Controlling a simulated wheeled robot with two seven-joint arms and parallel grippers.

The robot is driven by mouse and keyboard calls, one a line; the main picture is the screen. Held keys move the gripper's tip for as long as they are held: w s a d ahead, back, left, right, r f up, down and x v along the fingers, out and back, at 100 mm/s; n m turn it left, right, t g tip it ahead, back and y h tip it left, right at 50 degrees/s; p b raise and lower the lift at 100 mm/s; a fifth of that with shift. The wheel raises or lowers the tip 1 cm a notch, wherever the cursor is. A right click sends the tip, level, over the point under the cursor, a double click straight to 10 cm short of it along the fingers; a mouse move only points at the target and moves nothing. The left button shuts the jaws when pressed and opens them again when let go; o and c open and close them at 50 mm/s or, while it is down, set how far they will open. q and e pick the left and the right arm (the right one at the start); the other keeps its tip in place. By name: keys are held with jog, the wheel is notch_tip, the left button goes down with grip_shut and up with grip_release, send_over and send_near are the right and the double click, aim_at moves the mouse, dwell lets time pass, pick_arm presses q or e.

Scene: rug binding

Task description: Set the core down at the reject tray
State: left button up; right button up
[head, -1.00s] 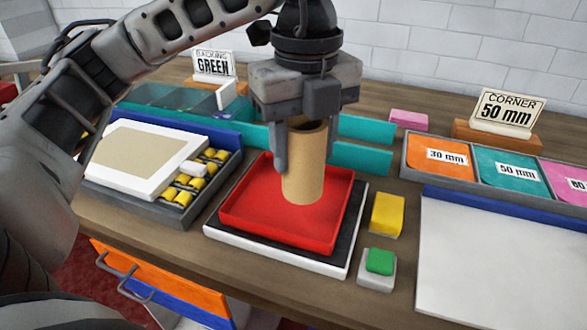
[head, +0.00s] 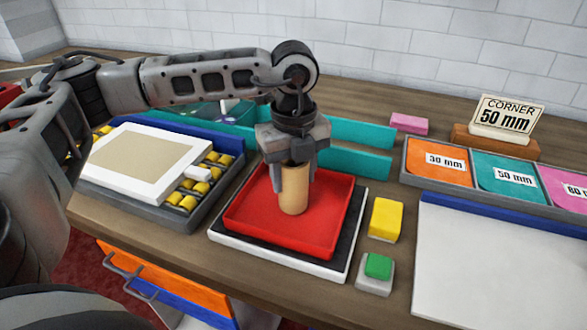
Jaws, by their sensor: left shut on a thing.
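The core (head: 294,190) is a tan cardboard tube, upright, inside the red reject tray (head: 255,232). Its lower end appears to be at the tray floor, but I cannot tell for certain that it touches. The tray sits on a black pad with a white base. My left gripper (head: 294,178) points straight down from above and is shut on the core's upper part, which its fingers partly hide. My right gripper is not in view.
A yellow block (head: 386,219) and a green button (head: 378,265) stand right of the tray. A roller bed with a white-framed panel (head: 145,160) lies left. Teal rails (head: 350,158) run behind. A corner sign (head: 503,117) and template bins (head: 436,160) are at right.

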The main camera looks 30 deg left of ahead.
pick_arm(q)
jog(key=shift+f, duration=0.2)
jog(key=o, duration=1.2)
jog(key=shift+r, duration=0.35)
notch_tip(320, 180, up, 12)
jog(key=b, duration=0.1)
jog(key=shift+f, duration=0.15)
